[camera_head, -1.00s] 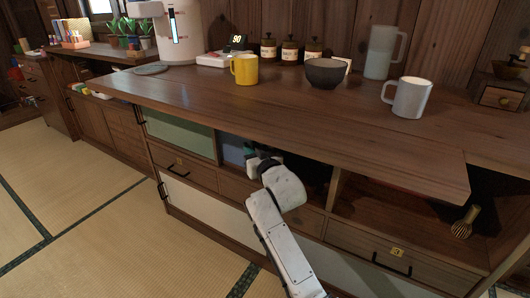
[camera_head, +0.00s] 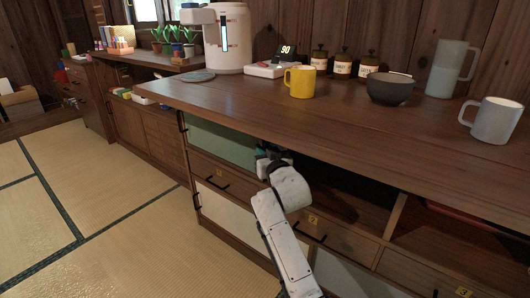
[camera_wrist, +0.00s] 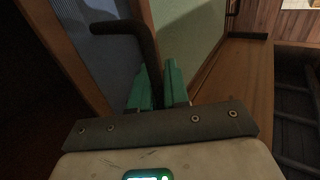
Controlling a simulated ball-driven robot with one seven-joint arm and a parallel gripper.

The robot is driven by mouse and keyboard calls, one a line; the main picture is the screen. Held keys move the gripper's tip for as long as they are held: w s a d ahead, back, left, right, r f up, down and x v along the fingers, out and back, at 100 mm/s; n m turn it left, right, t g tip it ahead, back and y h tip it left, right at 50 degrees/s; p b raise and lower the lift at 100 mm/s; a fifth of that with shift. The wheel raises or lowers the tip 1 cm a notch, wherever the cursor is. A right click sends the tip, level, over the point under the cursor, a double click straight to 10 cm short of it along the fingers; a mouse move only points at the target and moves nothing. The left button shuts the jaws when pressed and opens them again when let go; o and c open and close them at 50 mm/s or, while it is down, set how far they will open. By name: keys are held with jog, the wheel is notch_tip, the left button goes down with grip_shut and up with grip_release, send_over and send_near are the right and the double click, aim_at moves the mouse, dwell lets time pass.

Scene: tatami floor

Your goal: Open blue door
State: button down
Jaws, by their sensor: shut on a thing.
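The blue door (camera_wrist: 100,30) shows at the left of the wrist view as a blue-grey panel. In the head view my gripper (camera_head: 262,160) is at the right edge of the green door (camera_head: 221,139), at the front of the upper cabinet row. There the blue door is mostly hidden by my gripper and the green door. A dark open compartment (camera_head: 345,188) lies to the right.
The wooden counter (camera_head: 300,115) overhangs my arm. On it stand a yellow mug (camera_head: 300,81), a dark bowl (camera_head: 390,90), a grey mug (camera_head: 491,120) and jars. Drawers with black handles (camera_head: 309,236) lie below. Tatami floor (camera_head: 95,195) is clear at left.

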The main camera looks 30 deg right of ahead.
jog(key=c, duration=1.2)
grip_release()
jog(key=shift+s, duration=0.1)
jog(key=p+v, duration=0.4)
jog(key=v, duration=0.6)
jog(key=shift+s, duration=0.35)
